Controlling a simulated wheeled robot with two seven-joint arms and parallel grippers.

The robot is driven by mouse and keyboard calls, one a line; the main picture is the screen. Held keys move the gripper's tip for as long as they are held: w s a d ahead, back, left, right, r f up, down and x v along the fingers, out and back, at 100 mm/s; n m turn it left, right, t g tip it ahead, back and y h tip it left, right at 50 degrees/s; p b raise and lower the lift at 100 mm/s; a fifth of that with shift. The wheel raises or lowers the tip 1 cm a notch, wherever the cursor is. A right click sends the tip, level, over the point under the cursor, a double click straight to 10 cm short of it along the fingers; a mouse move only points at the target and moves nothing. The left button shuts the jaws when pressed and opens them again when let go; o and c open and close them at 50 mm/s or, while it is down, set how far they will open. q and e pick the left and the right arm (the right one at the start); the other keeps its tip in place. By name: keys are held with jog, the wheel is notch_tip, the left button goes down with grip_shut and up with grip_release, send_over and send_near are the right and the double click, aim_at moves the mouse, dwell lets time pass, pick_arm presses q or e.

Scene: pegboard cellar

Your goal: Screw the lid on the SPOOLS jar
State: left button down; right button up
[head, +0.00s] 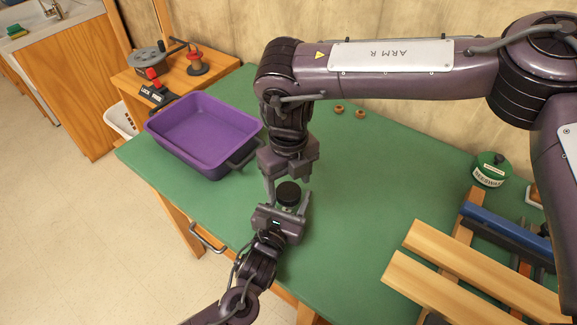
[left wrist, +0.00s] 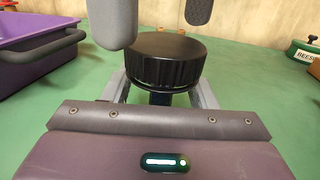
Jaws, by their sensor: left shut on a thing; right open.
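A black ribbed lid (head: 288,193) sits on top of a jar at the near edge of the green bench, and it also shows in the left wrist view (left wrist: 165,58). The jar's body is almost wholly hidden under the lid and behind my left gripper, and no label on it can be read. My left gripper (head: 281,208) is shut on the jar from the near side, below the lid.
A purple tub (head: 205,135) stands left on the green bench (head: 365,185). A green BEESWAX jar (head: 491,170) stands right, behind wooden slats (head: 470,270) and a blue clamp bar (head: 510,232). The bench's middle right is clear.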

jog(key=shift+f, duration=1.2)
jog(key=c, duration=1)
jog(key=o, duration=1.2)
jog(key=shift+c, duration=0.2)
jog(key=shift+r, duration=0.1)
notch_tip(320, 180, up, 12)
pick_arm(q)
jog(key=shift+c, duration=2.4)
grip_release()
